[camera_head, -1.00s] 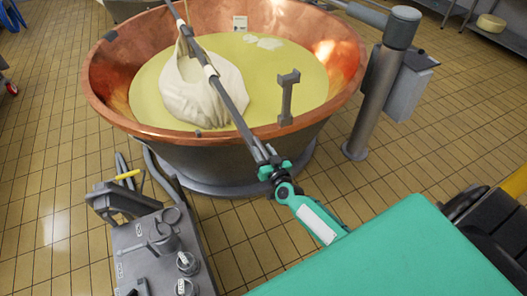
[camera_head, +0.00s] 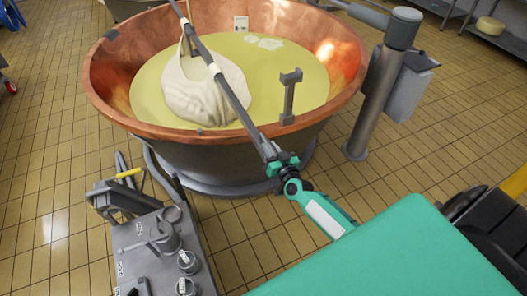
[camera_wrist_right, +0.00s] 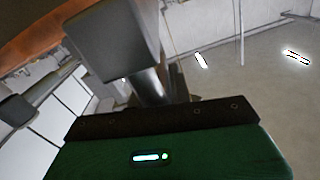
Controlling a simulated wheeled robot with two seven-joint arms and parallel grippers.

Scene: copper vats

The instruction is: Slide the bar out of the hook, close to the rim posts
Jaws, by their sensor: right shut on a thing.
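The long grey bar (camera_head: 235,104) slants from the top edge of the head view, over the copper vat (camera_head: 150,128), to my right gripper. My right gripper (camera_head: 279,161) is shut on the bar's near end, just outside the near rim. A whitish cloth bundle (camera_head: 204,92) hangs under the bar and rests in the yellow liquid. A grey rim post (camera_head: 288,98) with a forked top stands on the near rim, right of the bar and apart from it. No hook can be made out. A large grey block (camera_wrist_right: 112,40) fills part of the right wrist view; I cannot tell what it is. My left gripper is out of view.
A thick grey column (camera_head: 378,90) with a box stands right of the vat. A grey machine (camera_head: 150,250) with several knobs and a yellow-handled lever stands at the lower left. Tiled floor (camera_head: 400,165) is open between the vat, column and my base.

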